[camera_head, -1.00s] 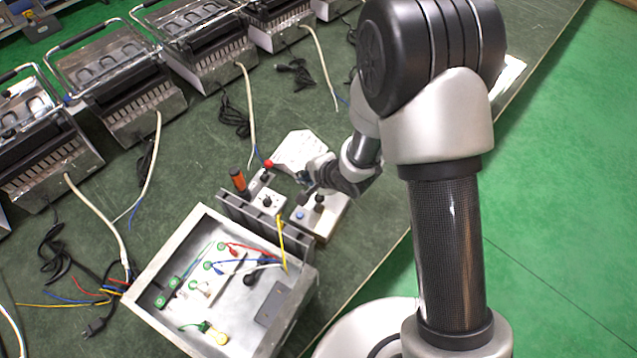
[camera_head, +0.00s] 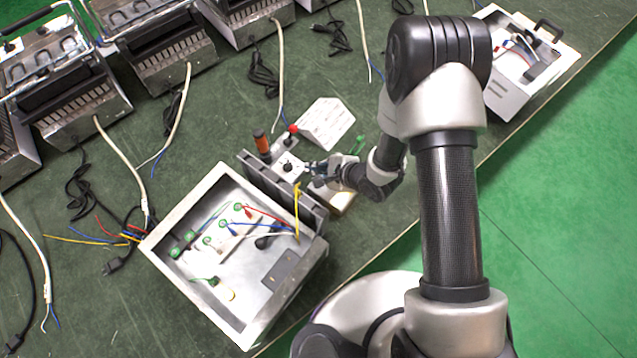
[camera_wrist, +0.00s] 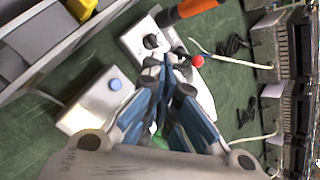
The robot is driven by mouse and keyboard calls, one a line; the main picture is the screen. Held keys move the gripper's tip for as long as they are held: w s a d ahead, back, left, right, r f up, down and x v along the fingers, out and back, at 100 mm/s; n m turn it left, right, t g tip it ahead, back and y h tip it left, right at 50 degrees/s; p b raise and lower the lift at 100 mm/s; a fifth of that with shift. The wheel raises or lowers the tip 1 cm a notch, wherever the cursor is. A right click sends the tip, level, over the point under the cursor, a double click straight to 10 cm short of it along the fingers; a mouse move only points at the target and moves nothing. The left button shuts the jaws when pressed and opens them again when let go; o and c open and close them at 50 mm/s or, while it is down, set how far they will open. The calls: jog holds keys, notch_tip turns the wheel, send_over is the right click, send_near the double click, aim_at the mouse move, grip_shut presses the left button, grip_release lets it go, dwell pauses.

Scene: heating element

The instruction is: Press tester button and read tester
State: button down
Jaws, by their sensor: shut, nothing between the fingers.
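In the wrist view, a pale box with a black knob (camera_wrist: 143,42) lies just past my fingertips. The same knob box shows in the head view (camera_head: 288,166). My gripper (camera_wrist: 172,66) is shut and empty, its tips close to this box; I cannot tell whether they touch it. It also shows in the head view (camera_head: 309,172), coming in from the right. A second pale box (camera_wrist: 82,112) with a blue button (camera_wrist: 115,84) lies to the left in the wrist view. In the head view my gripper hides most of that second box (camera_head: 343,206). No tester reading is legible.
An orange handle (camera_head: 262,143) and a red ball knob (camera_head: 293,129) stand close by the knob box. An open metal case (camera_head: 170,230) with coloured wires is at lower left. A white sheet (camera_head: 325,122) lies behind. Grill-like appliances (camera_head: 150,60) line the back.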

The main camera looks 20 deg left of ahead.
notch_tip(320, 180, down, 8)
jog(key=b, duration=0.6)
jog(key=shift+r, duration=0.25)
jog(key=shift+f+b, duration=0.55)
dwell(0.4)
jog(key=shift+f, duration=0.45)
jog(key=shift+f+b, duration=0.45)
dwell(0.5)
jog(key=shift+r, duration=0.1)
jog(key=shift+r+p, duration=0.85)
jog(key=shift+r, duration=0.1)
